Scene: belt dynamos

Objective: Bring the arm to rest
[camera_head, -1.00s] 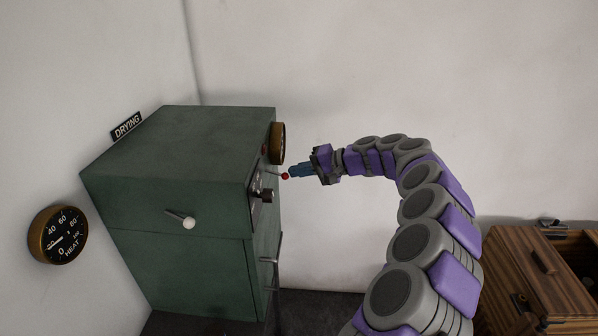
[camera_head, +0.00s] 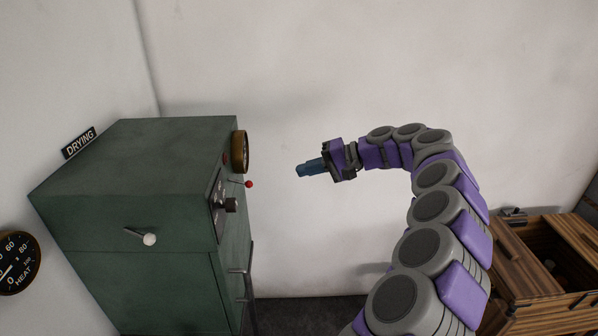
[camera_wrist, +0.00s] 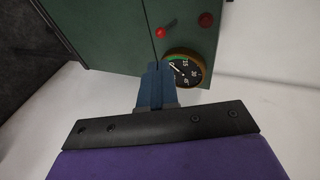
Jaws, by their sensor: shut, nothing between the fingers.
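My gripper (camera_head: 301,171) is at the end of my purple and grey arm, with its blue fingers together and empty. It points left toward the green cabinet and is apart from it, with a clear gap to the red-tipped lever (camera_head: 249,184). In the wrist view, the shut blue fingers (camera_wrist: 156,68) show in front of the cabinet's face, partly overlapping the round gauge (camera_wrist: 186,69). My arm is raised and curved, bending over toward the left.
The green cabinet (camera_head: 125,190) stands at left, with a white-knobbed lever (camera_head: 149,239), a dark knob (camera_head: 231,205) and a handle. A DRYING sign (camera_head: 79,143) and a HEAT gauge (camera_head: 14,262) are on the wall. A wooden crate (camera_head: 520,278) stands at right. Free air lies between gripper and wall.

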